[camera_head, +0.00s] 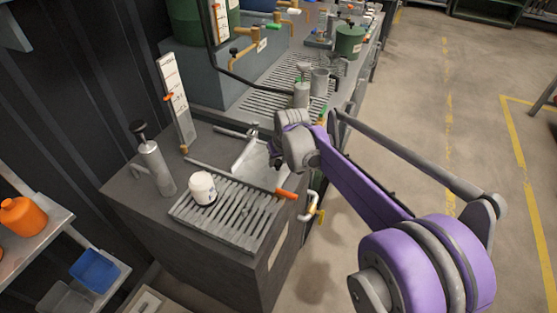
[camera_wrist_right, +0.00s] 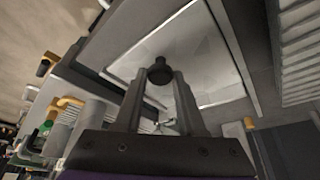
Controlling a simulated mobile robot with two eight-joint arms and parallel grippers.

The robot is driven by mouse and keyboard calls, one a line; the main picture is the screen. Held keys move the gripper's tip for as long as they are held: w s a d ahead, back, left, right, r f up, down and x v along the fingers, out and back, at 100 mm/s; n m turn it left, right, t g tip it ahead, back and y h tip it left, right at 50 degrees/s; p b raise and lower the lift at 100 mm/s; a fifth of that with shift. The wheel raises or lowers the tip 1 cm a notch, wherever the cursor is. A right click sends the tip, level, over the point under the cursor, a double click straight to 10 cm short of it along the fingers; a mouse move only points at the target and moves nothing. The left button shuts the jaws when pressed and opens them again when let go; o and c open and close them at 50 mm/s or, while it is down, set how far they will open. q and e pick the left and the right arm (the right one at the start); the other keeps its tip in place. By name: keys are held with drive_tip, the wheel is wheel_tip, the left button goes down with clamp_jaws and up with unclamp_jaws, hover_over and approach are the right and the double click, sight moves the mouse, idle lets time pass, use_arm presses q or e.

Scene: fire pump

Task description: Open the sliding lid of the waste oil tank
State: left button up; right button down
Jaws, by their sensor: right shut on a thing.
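The waste oil tank (camera_head: 222,268) is a dark grey box in the middle of the head view. Its sliding lid (camera_head: 259,163) is a pale metal plate in the top, behind the slatted grate and partly covered by my right arm. In the right wrist view the lid (camera_wrist_right: 205,58) lies inside a metal frame and carries a dark round knob (camera_wrist_right: 159,70). My right gripper (camera_wrist_right: 160,82) is shut on this knob, with one finger on each side. In the head view my right gripper (camera_head: 274,158) is over the lid and hides the knob. My left gripper is not in view.
A white oil filter (camera_head: 202,187) stands on the grate (camera_head: 228,219). A hand pump (camera_head: 154,163) and a tall level gauge (camera_head: 175,100) stand at the left. An orange-handled tap (camera_head: 287,194) is at the right edge. The floor on the right is clear.

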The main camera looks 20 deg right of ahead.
idle(0.4)
drive_tip(key=w+a+p, duration=0.1)
drive_tip(key=w+a, duration=0.2)
drive_tip(key=w, duration=0.1)
drive_tip(key=w+a, duration=0.3)
drive_tip(key=a, duration=0.1)
drive_tip(key=w+a+p, duration=0.1)
drive_tip(key=w+a, duration=0.2)
drive_tip(key=w, duration=0.1)
drive_tip(key=shift+w+a+p, duration=0.2)
drive_tip(key=shift+w+p, duration=0.15)
drive_tip(key=c, duration=0.5)
unclamp_jaws()
drive_tip(key=v, duration=1)
drive_tip(key=shift+s+r, duration=0.15)
drive_tip(key=shift+r, duration=0.25)
